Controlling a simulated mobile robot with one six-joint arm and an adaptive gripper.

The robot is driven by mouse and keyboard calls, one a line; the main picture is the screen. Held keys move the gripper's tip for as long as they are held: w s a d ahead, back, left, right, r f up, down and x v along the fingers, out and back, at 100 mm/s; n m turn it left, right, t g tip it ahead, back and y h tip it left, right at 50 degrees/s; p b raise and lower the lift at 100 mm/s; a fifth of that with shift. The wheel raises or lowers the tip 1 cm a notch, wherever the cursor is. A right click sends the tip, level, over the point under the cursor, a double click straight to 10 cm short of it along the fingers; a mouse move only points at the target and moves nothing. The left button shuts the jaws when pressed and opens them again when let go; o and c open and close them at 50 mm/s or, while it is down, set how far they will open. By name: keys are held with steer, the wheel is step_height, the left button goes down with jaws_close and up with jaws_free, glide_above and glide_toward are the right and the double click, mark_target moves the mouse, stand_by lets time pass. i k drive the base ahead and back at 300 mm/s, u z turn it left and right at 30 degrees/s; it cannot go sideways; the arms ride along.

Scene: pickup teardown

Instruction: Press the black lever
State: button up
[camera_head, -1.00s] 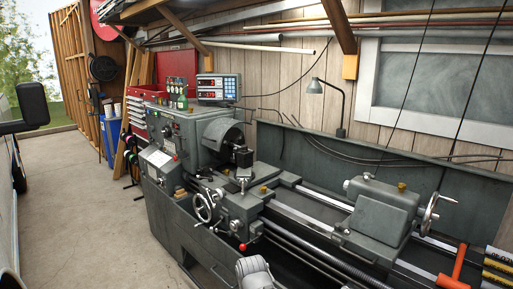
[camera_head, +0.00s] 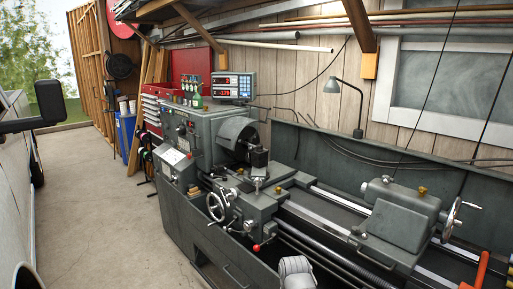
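The grey-green lathe (camera_head: 205,140) stands along the wall. I cannot pick out a black lever for certain. A thin lever with a red ball end (camera_head: 257,247) sticks out low on the carriage front. A handwheel (camera_head: 215,207) sits to its upper left. A black tool post (camera_head: 260,158) stands on the cross slide beside the chuck (camera_head: 236,133). The headstock front has small controls (camera_head: 181,130), too small to tell apart. My gripper is not in view.
A rounded grey shape (camera_head: 297,272), possibly part of my arm, rises at the bottom edge. The tailstock (camera_head: 397,219) and an orange-red handle (camera_head: 481,270) are at right. A vehicle (camera_head: 15,190) stands at far left. Concrete floor (camera_head: 105,215) between vehicle and lathe is clear.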

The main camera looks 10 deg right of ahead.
mark_target(259, 146)
steer(key=u, duration=0.05)
steer(key=i, duration=1)
steer(key=z, duration=0.05)
